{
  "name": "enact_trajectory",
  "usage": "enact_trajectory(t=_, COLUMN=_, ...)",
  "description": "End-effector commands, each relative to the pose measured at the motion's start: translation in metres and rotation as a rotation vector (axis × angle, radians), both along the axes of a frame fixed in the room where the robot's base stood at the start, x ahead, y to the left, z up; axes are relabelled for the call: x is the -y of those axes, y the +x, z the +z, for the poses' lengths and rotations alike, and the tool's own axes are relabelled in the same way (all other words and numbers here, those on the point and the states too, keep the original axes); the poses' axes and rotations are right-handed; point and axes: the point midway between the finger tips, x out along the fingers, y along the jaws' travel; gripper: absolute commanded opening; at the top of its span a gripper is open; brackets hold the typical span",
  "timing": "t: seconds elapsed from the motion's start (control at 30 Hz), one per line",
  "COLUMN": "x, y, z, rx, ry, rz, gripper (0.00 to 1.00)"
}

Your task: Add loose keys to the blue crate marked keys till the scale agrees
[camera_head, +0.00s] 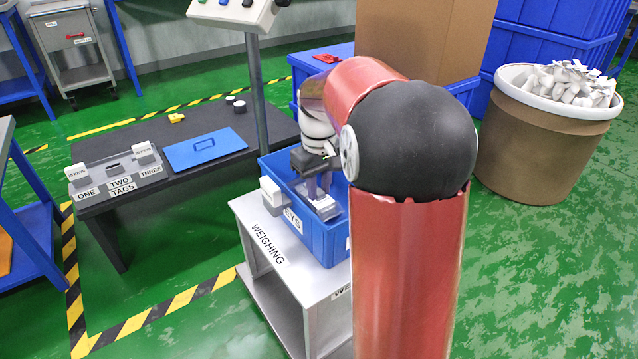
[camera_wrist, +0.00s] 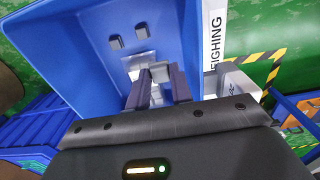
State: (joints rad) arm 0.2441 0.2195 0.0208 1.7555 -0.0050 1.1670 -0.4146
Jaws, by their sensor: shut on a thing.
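My gripper (camera_head: 318,192) is lowered into the crate. In the wrist view its two fingers (camera_wrist: 157,88) are shut on a small grey-white piece, apparently a loose key (camera_wrist: 158,73). Beneath it, white and grey pieces (camera_wrist: 138,62) lie on the crate floor, and two dark grey blocks (camera_wrist: 115,42) show farther up. I cannot tell whether the held key touches them. The scale's console (camera_head: 238,12) is cut off at the top; no reading shows.
A brown drum (camera_head: 545,150) with a white rim, heaped with loose white-grey pieces (camera_head: 570,82), stands at right. The weighing table (camera_head: 262,232) adjoins a dark bench (camera_head: 215,165) with a tag holder (camera_head: 118,172) and a blue plate (camera_head: 205,148). A large carton (camera_head: 425,35) stands behind. My arm hides the crate's right side.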

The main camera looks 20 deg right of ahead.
Motion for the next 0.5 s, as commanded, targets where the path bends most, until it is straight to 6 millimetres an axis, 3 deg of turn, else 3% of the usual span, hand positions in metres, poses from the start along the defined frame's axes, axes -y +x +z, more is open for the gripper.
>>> enact_trajectory(t=0.5, x=0.000, y=0.000, z=-0.028, rx=-0.001, ry=0.000, rz=0.000, gripper=0.01)
